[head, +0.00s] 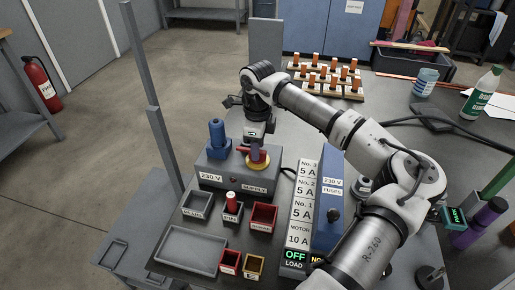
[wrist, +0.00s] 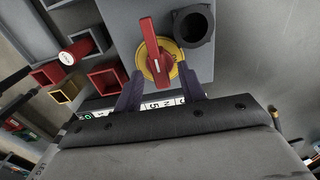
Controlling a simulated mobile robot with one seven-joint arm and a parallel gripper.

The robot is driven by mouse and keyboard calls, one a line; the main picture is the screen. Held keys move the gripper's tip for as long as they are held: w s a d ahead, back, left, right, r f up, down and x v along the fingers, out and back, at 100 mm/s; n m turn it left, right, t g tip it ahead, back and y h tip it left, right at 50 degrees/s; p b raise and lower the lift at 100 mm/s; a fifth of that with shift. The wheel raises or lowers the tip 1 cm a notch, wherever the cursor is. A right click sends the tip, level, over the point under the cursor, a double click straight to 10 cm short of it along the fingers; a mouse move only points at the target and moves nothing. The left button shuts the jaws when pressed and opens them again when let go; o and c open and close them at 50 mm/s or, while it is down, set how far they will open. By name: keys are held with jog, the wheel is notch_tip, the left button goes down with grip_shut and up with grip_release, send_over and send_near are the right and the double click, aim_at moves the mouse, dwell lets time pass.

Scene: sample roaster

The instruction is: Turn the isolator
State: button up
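The isolator is a red handle (wrist: 152,50) on a round yellow plate (wrist: 174,51), on top of the grey supply box (head: 224,170). In the head view the red and yellow isolator (head: 257,161) is partly covered by my gripper (head: 257,143), which points down over it. In the wrist view my gripper (wrist: 160,75) is open. Its two dark fingers stand apart on either side of the handle's near end, with a gap visible on each side. The handle runs nearly straight away from the gripper in that view. The status display (head: 295,255) reads OFF.
A blue plug-like part (head: 217,137) stands on the box left of the isolator. Small bins, one red (head: 263,216), and a grey tray (head: 192,250) lie in front. A labelled fuse panel (head: 303,205) and blue fuses box (head: 329,205) stand at right. Orange-topped pieces (head: 328,76) stand behind.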

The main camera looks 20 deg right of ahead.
notch_tip(320, 180, up, 13)
jog(key=shift+f+b, duration=0.2)
jog(key=shift+b, duration=0.2)
